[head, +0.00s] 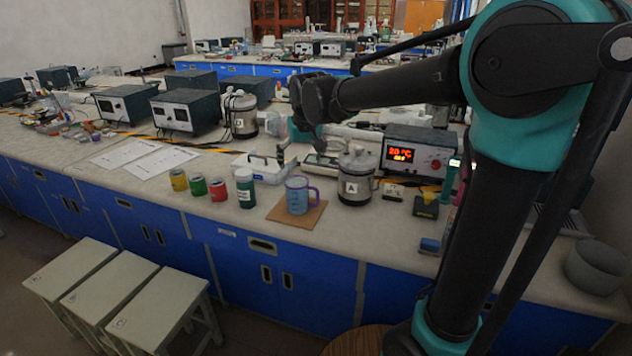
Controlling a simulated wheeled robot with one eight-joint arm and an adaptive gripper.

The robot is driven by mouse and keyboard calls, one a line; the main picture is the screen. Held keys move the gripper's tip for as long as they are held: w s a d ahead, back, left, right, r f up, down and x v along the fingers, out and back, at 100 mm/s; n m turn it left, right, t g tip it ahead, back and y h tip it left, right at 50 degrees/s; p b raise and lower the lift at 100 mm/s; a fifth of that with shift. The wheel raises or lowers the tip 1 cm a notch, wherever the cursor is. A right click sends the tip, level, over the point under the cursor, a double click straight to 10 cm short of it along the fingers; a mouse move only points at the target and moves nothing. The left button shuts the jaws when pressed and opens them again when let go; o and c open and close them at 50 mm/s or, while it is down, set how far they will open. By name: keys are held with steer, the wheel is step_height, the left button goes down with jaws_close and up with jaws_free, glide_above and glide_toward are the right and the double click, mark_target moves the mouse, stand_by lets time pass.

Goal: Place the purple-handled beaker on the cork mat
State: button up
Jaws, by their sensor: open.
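The purple-handled beaker (297,196), bluish and upright, stands on the cork mat (313,217), with its purple handle on the right side. The brown mat shows around its base, near the front edge of the bench. My gripper (305,137) is above and behind the beaker in the picture, apart from it. It is open, and I see nothing held in it. Its fingers are small and dark against the cluttered bench, so their detail is hard to make out.
A green-labelled bottle (245,189) and several coloured cans (218,189) stand left of the mat. A metal pot marked A (354,180) stands close on its right. A white tray (262,168) and a red-display instrument (415,153) lie behind. Stools (160,301) stand in front.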

steer(key=s+d+f+m, duration=0.2)
steer(key=s+d+f, duration=0.8)
steer(key=s+d, duration=0.1)
steer(key=s+d+f+m+h, duration=0.1)
steer(key=s+d+f, duration=0.8)
steer(key=s+d, duration=0.3)
steer(key=shift+s+d+f+m, duration=0.2)
steer(key=shift+d+f+m, duration=0.2)
steer(key=shift+d, duration=0.3)
